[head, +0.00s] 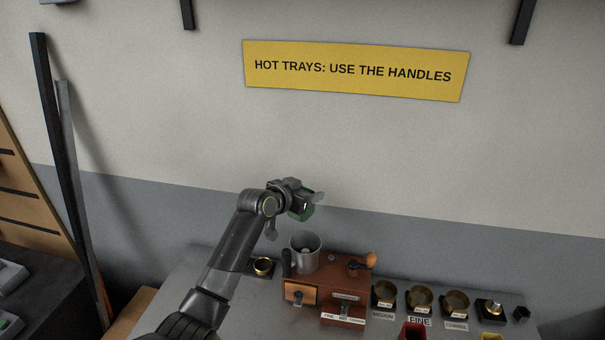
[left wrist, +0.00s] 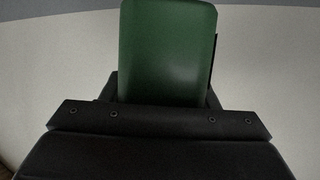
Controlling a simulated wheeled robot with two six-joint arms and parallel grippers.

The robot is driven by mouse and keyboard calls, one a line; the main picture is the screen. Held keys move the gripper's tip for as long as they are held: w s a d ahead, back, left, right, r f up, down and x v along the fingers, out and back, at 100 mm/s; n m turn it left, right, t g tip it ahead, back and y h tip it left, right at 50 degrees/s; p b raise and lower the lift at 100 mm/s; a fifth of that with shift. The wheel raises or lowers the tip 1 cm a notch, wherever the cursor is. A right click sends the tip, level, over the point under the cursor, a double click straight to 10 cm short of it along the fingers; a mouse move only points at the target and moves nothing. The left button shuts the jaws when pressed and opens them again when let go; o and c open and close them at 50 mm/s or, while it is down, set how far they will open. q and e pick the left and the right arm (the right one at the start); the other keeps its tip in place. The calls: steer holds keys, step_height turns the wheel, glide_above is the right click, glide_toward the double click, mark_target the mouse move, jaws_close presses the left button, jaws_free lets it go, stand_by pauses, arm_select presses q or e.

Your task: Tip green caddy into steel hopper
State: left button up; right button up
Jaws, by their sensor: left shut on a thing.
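My left gripper (head: 297,195) is shut on the green caddy (head: 307,212), held in the air above the steel hopper (head: 305,250). In the head view only a small part of the caddy shows; the gripper hides the rest. In the left wrist view the green caddy (left wrist: 167,50) stands out beyond the gripper body, its green side filling the middle. The hopper is a grey cup on top of a wooden grinder box (head: 328,287), below the caddy and apart from it. I cannot tell what the caddy holds. My right gripper is in neither view.
The wall is behind.

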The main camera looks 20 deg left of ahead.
arm_select(q)
steer(key=shift+w+a+p, duration=0.3)
steer(key=shift+w+a, duration=0.25)
steer(key=shift+a, duration=0.15)
steer(key=shift+f, duration=0.1)
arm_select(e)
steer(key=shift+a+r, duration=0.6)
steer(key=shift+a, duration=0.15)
